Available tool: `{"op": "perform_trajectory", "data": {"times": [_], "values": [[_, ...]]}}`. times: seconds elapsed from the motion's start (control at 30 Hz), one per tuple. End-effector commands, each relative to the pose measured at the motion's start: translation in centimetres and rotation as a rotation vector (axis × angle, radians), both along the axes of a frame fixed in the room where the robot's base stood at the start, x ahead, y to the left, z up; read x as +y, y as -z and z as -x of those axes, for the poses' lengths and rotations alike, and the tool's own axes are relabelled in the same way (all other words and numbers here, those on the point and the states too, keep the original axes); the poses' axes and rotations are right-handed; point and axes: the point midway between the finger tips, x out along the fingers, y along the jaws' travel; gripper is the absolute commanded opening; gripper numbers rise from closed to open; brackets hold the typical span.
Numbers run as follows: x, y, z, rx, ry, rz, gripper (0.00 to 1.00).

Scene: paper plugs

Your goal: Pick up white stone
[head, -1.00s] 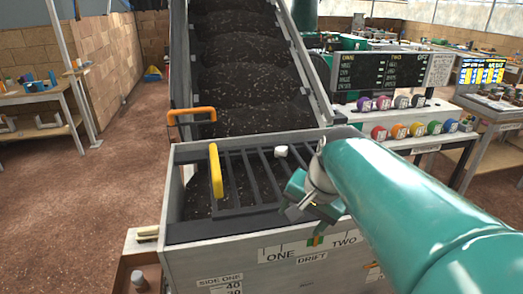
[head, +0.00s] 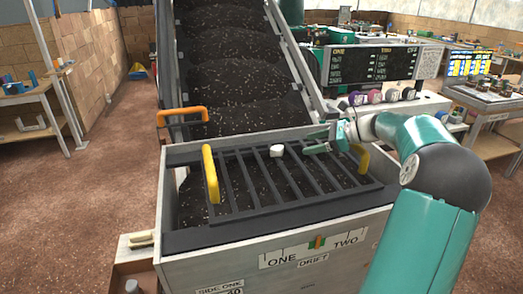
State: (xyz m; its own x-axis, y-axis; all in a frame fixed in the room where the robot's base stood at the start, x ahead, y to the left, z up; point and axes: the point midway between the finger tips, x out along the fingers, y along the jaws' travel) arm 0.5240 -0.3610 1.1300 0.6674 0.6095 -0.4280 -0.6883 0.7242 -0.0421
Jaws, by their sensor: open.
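The white stone (head: 277,150) is a small pale lump on the dark bars of the slatted grate (head: 240,201), near the grate's back edge. The grate lies over dark soil in the grey box (head: 165,205). My gripper (head: 312,142) is open and empty, just to the right of the stone, with its fingers pointing left toward it. A gap shows between the fingers and the stone. How high the fingers are above the grate is hard to tell.
Yellow handles stand at the grate's left (head: 210,174) and right (head: 361,158). An orange handle (head: 182,113) is at the box's back left. A soil-covered conveyor (head: 230,70) rises behind. A control panel (head: 375,66) stands at the back right.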

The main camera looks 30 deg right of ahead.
Motion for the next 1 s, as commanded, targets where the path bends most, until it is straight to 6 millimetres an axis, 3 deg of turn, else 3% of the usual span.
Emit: {"op": "perform_trajectory", "data": {"times": [0.1,0.23,0.6,1.0], "values": [[-2.1,0.0,0.7,-0.009,0.042,-0.057,0.66],[-2.3,0.2,0.6,-0.011,0.055,-0.073,0.66],[1.6,2.7,-3.9,-0.011,0.055,-0.069,0.66],[4.8,4.4,-7.1,-0.009,0.051,-0.069,0.66]]}}
